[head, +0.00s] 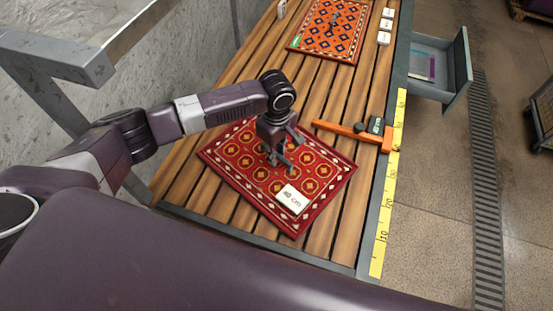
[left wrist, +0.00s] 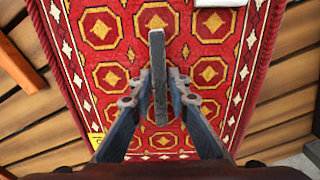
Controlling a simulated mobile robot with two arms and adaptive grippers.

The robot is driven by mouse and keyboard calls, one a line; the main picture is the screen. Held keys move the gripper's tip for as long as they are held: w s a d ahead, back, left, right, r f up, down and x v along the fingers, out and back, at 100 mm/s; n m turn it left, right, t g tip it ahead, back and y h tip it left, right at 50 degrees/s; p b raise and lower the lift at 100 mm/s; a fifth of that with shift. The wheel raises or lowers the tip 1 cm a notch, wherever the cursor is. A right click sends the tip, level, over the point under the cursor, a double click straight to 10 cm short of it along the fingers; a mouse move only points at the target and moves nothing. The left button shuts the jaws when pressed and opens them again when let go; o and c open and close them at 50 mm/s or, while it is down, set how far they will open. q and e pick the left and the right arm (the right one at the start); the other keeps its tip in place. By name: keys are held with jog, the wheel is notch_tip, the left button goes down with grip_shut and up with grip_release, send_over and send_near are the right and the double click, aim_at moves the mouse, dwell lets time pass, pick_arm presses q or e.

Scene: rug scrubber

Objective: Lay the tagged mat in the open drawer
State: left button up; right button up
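A red mat with gold octagons (head: 235,165) lies askew on the slatted table; it fills the left wrist view (left wrist: 100,80). A white "40 cm" card (head: 292,198) lies on it. A grey upright bar (left wrist: 158,75) stands over its middle. My left gripper (head: 279,153) is low over the mat, its fingers on either side of the bar; contact cannot be told. An orange mat (head: 318,40) with a green tag (head: 296,41) and a dark fitting on it lies at the far end. The drawer (head: 450,85) at the far right side is open. My right gripper is not seen.
An orange bar tool (head: 345,130) with a dark green label block (head: 376,126) lies beside the red mat. A yellow ruler (head: 385,215) runs along the table's right edge. White blocks (head: 385,25) stand near the orange mat. A grey wall borders the left side.

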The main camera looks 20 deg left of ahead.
pick_arm(q)
grip_shut()
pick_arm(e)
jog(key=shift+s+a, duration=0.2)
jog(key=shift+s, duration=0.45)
pick_arm(q)
jog(key=shift+w+r, duration=0.1)
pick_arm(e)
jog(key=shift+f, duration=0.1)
